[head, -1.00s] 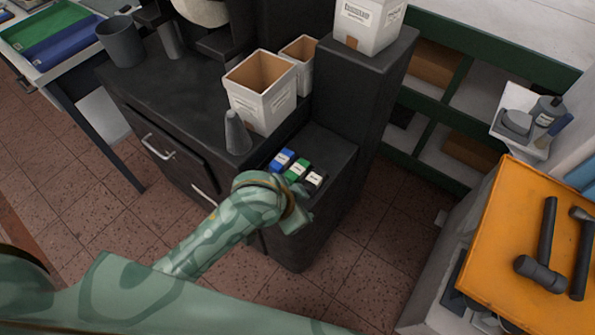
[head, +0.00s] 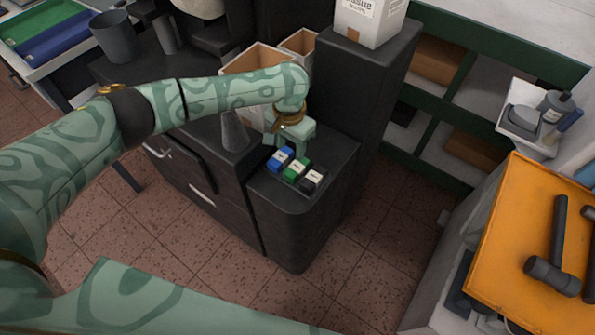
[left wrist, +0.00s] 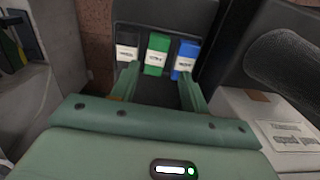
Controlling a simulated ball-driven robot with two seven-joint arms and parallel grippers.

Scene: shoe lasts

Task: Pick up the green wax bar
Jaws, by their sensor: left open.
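The green wax bar (head: 295,171) lies between a blue bar (head: 279,159) and a black bar (head: 314,179) on the low dark ledge of the cabinet; each has a white label. My left gripper (head: 294,145) hangs over the ledge, just behind the bars, pointing down. In the left wrist view, the green bar (left wrist: 157,54) is centred beyond the open, empty fingers (left wrist: 160,82), with the black bar (left wrist: 126,52) to its left and the blue bar (left wrist: 186,58) to its right. My right gripper is not in view.
A grey cone (head: 235,132) stands on the counter left of my gripper. White boxes (head: 258,62) stand behind my arm. A dark tall block (head: 362,85) rises behind the ledge. An orange bench (head: 510,240) with hammers is at the right.

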